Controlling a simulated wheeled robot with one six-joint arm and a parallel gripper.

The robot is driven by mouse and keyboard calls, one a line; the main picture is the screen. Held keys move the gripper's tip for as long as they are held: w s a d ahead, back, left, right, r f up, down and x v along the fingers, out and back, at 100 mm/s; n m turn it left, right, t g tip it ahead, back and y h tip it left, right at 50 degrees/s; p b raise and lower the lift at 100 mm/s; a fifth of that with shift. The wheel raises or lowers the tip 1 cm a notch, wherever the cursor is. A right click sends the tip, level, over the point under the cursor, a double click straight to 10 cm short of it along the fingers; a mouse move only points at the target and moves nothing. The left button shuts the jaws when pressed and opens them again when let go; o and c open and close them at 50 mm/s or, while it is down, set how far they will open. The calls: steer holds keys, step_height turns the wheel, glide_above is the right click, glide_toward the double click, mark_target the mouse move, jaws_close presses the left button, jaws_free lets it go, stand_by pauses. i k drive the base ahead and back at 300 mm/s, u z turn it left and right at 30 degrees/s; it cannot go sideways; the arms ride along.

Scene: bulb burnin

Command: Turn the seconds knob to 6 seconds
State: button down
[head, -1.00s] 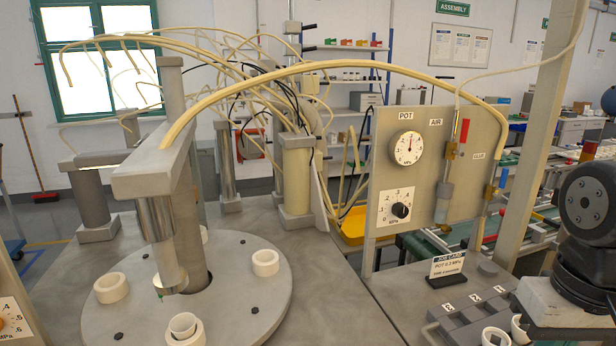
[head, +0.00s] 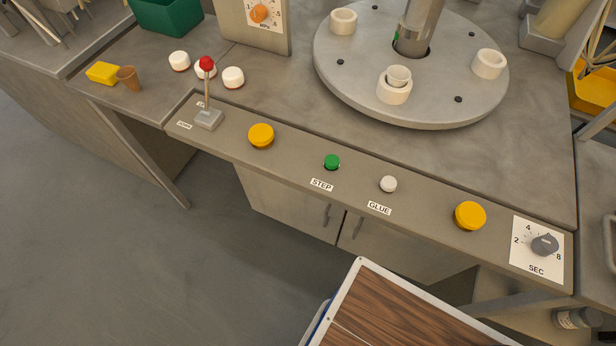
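The seconds knob (head: 544,245) is a dark grey knob on a white plate (head: 522,262) marked SEC, at the right end of the front control strip in the head view. The plate shows 2 at the left, 4 at the upper left and 8 at the lower right; the 6 cannot be made out. The knob's pointer direction is too small to read surely. My gripper is not in the head view, and nothing touches the knob.
The control strip (head: 290,165) also carries a red-topped lever (head: 206,66), two yellow buttons (head: 261,134) (head: 470,215), a green STEP button (head: 332,162) and a white GLUE button (head: 388,184). A round turntable (head: 440,105) stands behind. Open floor (head: 120,260) lies at the left front.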

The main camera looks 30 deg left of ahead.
mark_target(544, 245)
steer(key=u, duration=0.05)
steer(key=k, duration=1.25)
steer(key=z, duration=0.75)
steer(key=i, duration=0.95)
steer(key=u, duration=0.4)
